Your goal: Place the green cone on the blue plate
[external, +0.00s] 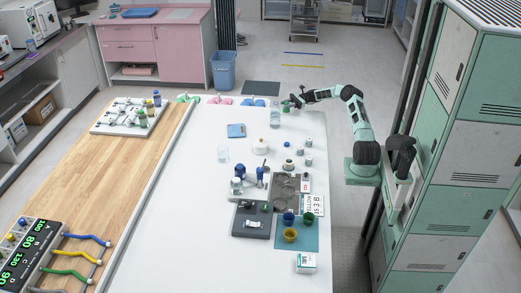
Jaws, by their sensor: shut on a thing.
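My gripper (289,104) is at the far end of the white table, at the end of my arm reaching left from the right side. It is shut on a small dark green thing (285,108), which looks like the green cone; its shape is too small to be sure. A flat blue square piece (236,131) lies on the table, left of and nearer than my gripper. It may be the blue plate, but I cannot tell. A blue shape (259,102) also shows at the table's far edge, left of my gripper.
A clear glass (275,119) stands just beside and below my gripper. A white round pot (261,146) and several small jars stand mid-table. Racks, a grey tray (285,190) and cups fill the nearer right part. The left part of the white table (185,220) is mostly clear.

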